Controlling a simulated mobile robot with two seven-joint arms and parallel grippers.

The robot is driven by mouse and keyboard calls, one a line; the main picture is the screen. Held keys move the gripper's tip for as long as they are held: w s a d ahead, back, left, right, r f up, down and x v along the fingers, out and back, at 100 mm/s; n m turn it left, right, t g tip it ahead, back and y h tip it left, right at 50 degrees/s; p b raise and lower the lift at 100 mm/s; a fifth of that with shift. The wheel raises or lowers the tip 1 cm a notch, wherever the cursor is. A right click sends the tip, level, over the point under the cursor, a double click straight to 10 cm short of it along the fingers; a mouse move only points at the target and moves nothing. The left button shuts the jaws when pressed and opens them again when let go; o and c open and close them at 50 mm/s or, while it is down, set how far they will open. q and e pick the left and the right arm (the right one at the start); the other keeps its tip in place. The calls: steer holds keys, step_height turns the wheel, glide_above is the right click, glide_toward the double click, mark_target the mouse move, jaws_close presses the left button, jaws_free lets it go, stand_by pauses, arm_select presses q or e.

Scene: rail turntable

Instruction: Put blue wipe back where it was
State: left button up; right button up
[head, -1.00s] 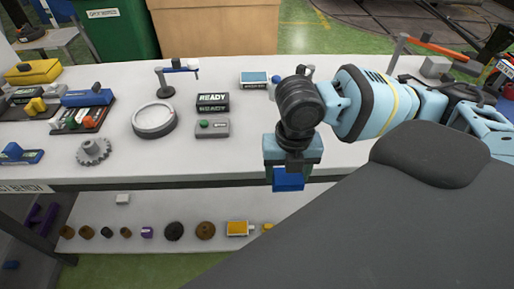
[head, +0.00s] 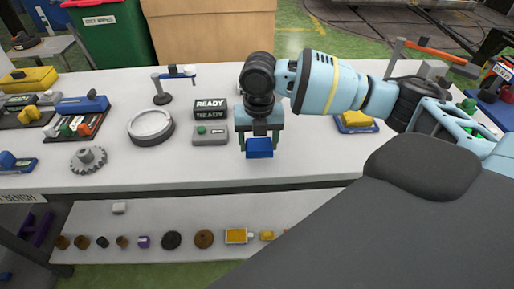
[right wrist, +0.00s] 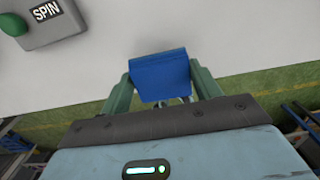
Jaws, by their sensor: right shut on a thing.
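The blue wipe (head: 259,148) is a small blue block held between the fingers of my right gripper (head: 259,138). It is above the front part of the white table, just right of the grey box with the green button. In the right wrist view the blue wipe (right wrist: 160,76) sits between the two green fingers of the right gripper (right wrist: 162,84), over the table's front edge. Its height above the table is hard to tell. My left gripper is not in view.
The white table (head: 300,165) carries a grey button box (head: 210,136), a READY sign (head: 212,107), a round white turntable (head: 150,124), a gear (head: 88,158) and a yellow-and-blue item (head: 355,121). A lower shelf (head: 190,215) holds several small parts. The table front right of my gripper is clear.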

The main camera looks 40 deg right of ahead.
mark_target(257, 149)
steer(key=shift+w, duration=0.3)
steer(key=shift+w+f, duration=0.1)
steer(key=shift+f, duration=1.65)
steer(key=shift+f, duration=0.2)
steer(key=o, duration=0.9)
step_height(257, 149, up, 12)
steer(key=shift+r+p, duration=0.2)
steer(key=shift+p, duration=0.2)
steer(key=shift+f, duration=0.1)
